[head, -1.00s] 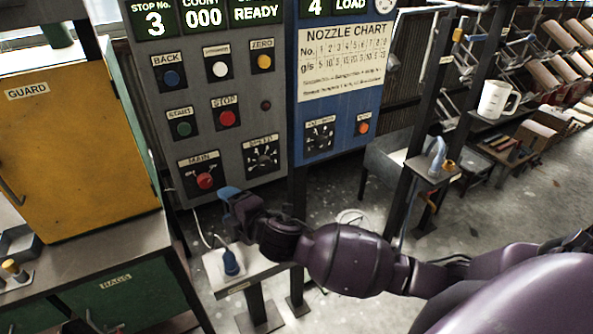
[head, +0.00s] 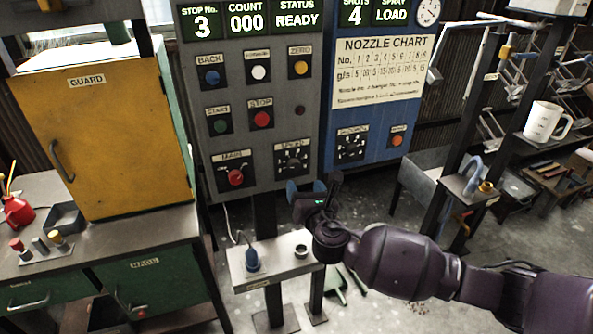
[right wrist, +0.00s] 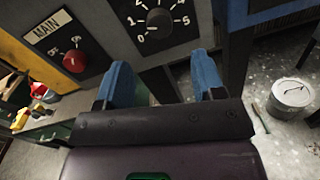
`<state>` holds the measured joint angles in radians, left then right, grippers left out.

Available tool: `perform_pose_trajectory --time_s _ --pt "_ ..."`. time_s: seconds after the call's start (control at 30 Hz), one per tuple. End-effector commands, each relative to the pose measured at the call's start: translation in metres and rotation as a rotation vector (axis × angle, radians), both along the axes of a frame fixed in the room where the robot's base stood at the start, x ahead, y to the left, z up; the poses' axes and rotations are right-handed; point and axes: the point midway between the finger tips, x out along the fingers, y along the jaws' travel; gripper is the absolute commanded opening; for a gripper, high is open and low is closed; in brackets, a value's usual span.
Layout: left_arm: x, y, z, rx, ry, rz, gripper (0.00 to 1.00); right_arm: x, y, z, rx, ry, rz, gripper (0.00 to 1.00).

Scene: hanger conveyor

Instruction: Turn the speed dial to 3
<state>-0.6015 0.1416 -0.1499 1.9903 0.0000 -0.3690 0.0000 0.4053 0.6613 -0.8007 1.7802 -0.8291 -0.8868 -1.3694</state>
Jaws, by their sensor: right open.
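The speed dial (head: 292,159) is a black plate with a knob and white marks, low on the grey control panel (head: 212,180). In the right wrist view the speed dial (right wrist: 160,20) shows numbers from 0 to 5, and its pale pointer appears to point towards 0 at lower left. My right gripper (head: 306,190) is just below the dial in the head view. In the right wrist view its two blue fingers (right wrist: 163,84) are apart with nothing between them, below the dial and not touching it. My left gripper is not in view.
The red main switch (head: 236,177) is left of the dial. A blue panel (head: 375,125) with another dial (head: 352,145) adjoins on the right. A yellow guard door (head: 110,140) stands at left.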

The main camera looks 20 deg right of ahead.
Motion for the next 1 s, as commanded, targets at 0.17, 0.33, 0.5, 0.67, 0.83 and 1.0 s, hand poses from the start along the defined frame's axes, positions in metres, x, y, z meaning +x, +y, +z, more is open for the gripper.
perform_pose_trajectory --time_s 0.17,0.33,0.5,0.67,0.83,1.0 --pt "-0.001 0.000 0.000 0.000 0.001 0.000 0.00 0.032 0.000 0.001 0.000 -0.002 0.000 0.62" --pt "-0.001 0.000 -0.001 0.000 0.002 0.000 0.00 0.057 -0.001 0.001 0.001 -0.001 0.000 0.62" --pt "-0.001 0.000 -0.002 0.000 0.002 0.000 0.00 0.073 -0.001 0.000 0.001 0.000 0.000 0.62" --pt "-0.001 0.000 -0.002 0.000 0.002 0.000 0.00 0.079 -0.001 0.000 0.003 0.000 0.001 0.62" --pt "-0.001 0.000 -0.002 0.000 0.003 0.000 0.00 0.080 -0.001 0.000 0.003 0.000 0.001 0.62" --pt "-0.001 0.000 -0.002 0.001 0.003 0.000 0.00 0.080 -0.001 0.000 0.003 0.000 0.001 0.53"
